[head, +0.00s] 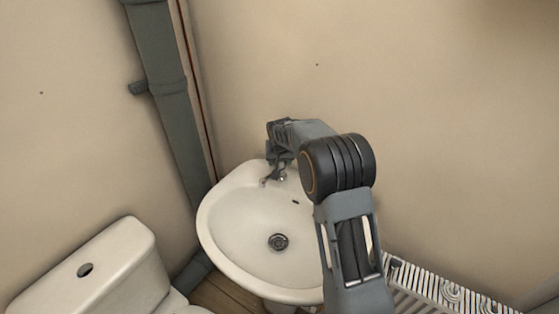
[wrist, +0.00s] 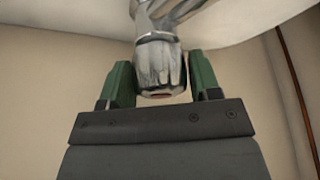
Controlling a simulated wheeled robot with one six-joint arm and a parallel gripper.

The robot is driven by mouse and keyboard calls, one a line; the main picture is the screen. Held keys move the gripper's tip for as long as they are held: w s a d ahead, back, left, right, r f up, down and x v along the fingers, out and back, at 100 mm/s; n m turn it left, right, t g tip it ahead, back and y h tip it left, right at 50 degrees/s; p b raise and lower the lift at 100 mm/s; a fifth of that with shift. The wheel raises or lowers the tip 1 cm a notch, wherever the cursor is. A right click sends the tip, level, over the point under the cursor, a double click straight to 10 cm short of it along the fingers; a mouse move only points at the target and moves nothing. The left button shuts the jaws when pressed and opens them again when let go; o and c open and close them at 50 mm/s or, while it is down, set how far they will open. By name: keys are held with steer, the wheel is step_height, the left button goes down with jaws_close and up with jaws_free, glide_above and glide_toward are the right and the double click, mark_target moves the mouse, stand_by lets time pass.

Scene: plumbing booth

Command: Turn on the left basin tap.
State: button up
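The white basin (head: 262,232) is fixed in the corner, with chrome tap parts (head: 268,179) at its back edge. My gripper (head: 279,158) is over the back of the basin and partly hides the taps there. In the wrist view, a chrome tap handle (wrist: 160,66) with a small red mark on its end sits between the two green fingers of my gripper (wrist: 161,82). The tap's spout is not clearly seen.
A white toilet cistern (head: 110,265) stands at the lower left. A grey pipe (head: 165,85) runs down the corner left of the basin. A white radiator (head: 440,290) is at the lower right. The wall above the basin is clear.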

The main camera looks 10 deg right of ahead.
steer(key=c, duration=0.5)
steer(key=shift+c, duration=0.2)
steer(key=n+y, duration=0.1)
steer(key=n, duration=0.2)
steer(key=n+y+b, duration=0.2)
steer(key=n, duration=0.2)
steer(key=shift+f+n, duration=0.1)
steer(key=shift+n, duration=0.3)
steer(key=n+g+y+b, duration=0.1)
steer(key=n, duration=0.2)
steer(key=shift+n+g+y, duration=0.4)
steer(key=shift+n+g, duration=0.4)
steer(key=shift+n, duration=1.4)
